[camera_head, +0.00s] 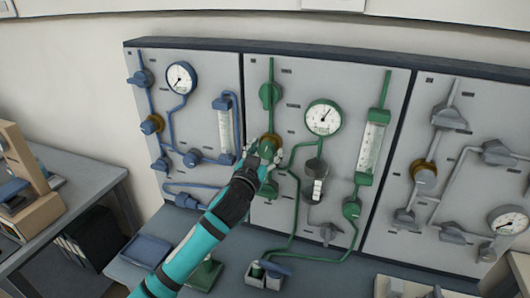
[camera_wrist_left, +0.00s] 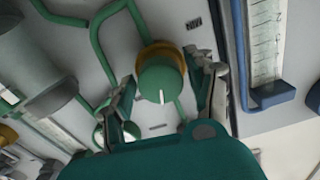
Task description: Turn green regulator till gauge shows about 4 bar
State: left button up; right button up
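The green regulator is a round green knob (camera_wrist_left: 162,80) with a white mark and a brass collar, seen in the left wrist view. In the head view it is on the middle panel, its brass-coloured part (camera_head: 271,139) showing just above my gripper. My left gripper (camera_head: 257,156) is at the regulator. In the left wrist view its fingers (camera_wrist_left: 166,92) stand either side of the knob with gaps visible, open. The green gauge (camera_head: 323,117) is right of the regulator; its dark needle points to the upper right, and the numbers are too small to read. My right gripper is not visible.
Green pipes and a flow tube (camera_head: 371,146) are on the same panel. A blue panel (camera_head: 200,113) is to the left and a grey panel (camera_head: 475,88) to the right.

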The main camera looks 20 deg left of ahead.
pick_arm(q)
jog(key=c, duration=0.9)
jog(key=shift+o, duration=0.2)
jog(key=shift+r+m+p, duration=0.1)
jog(key=shift+m+p, duration=0.35)
jog(key=shift+m, duration=0.75)
jog(key=o, duration=1.2)
jog(key=s, duration=1.2)
jog(key=shift+a, duration=0.25)
